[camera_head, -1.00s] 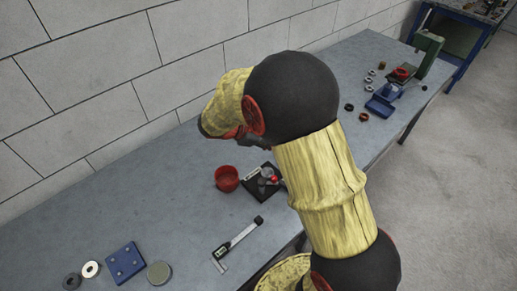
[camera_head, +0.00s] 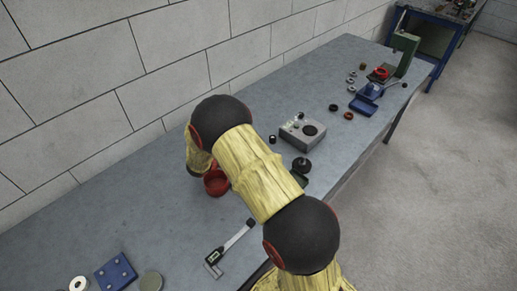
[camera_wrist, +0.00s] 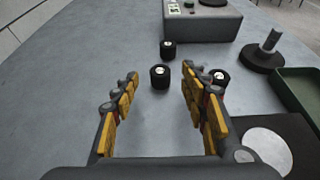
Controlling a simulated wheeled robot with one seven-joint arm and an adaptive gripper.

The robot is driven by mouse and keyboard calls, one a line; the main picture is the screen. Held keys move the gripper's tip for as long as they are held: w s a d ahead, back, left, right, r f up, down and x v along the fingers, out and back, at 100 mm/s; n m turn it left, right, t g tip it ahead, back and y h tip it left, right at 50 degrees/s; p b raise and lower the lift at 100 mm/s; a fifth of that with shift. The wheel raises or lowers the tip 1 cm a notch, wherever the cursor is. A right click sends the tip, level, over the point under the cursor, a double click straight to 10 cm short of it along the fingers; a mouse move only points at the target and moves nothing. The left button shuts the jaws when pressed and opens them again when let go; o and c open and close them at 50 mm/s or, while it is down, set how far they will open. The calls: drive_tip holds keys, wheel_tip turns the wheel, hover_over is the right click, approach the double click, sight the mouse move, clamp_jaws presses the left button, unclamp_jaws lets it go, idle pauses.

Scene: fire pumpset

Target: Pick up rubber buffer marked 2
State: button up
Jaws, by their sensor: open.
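Several small black cylinders, which look like the rubber buffers, stand on the bench in the wrist view. One buffer (camera_wrist: 160,77) appears between my fingertips, with a pale top. Another buffer (camera_wrist: 168,49) stands behind it, by the grey box. A third buffer (camera_wrist: 220,78) is partly covered by my right finger. I cannot read any number on them. My gripper (camera_wrist: 160,72) is open and empty, with its fingers on either side of the first buffer in the picture. In the head view one small black piece (camera_head: 272,139) shows left of the grey box; my gripper is hidden behind my arm.
A grey box (camera_head: 303,133) stands on the bench (camera_head: 70,232). A black disc with a post (camera_wrist: 262,54) and a green tray (camera_wrist: 298,92) are at the right in the wrist view. A red bowl (camera_head: 216,183) and a caliper (camera_head: 230,245) lie near my arm.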

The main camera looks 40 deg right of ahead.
drive_tip(key=x, duration=0.3)
drive_tip(key=shift+f+b, duration=0.15)
drive_tip(key=shift+b, duration=0.2)
drive_tip(key=c, duration=0.3)
drive_tip(key=c, duration=0.7)
